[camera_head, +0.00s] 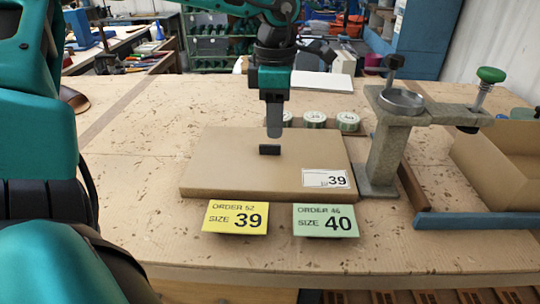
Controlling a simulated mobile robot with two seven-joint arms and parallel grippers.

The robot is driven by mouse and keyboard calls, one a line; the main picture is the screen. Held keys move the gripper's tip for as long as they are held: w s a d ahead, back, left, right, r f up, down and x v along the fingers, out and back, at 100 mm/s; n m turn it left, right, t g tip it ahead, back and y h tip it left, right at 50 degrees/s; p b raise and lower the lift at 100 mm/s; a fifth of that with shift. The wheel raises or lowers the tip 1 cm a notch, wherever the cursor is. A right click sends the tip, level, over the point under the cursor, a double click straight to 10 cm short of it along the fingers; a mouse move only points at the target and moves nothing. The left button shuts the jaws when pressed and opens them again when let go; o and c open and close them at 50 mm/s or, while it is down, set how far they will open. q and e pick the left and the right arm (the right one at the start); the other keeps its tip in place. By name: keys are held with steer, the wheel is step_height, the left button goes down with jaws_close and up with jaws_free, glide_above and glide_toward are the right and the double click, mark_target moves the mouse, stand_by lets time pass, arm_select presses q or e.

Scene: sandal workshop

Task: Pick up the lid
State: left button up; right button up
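The lid (232,172) is a flat tan cardboard piece lying on the workbench, with a white label (326,178) reading 39 at its front right. A small black tab (270,150) stands on its top near the middle. My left gripper (274,131) points straight down over the lid, its fingertips just above or behind the black tab. I see its fingers edge-on, so any gap between them is hidden, and I cannot tell whether they touch the tab. My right gripper is not in view.
A grey metal press (383,150) stands close to the lid's right edge. Several round tins (348,121) sit behind the lid. An open cardboard box (490,163) and a blue bar (475,222) are at right. Yellow (236,218) and green (326,221) order cards are in front.

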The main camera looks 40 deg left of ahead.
mark_target(273, 145)
arm_select(q)
step_height(273, 145, down, 5)
steer(key=shift+a+r, duration=0.1)
steer(key=shift+a, duration=0.05)
steer(key=shift+c, duration=0.4)
jaws_close()
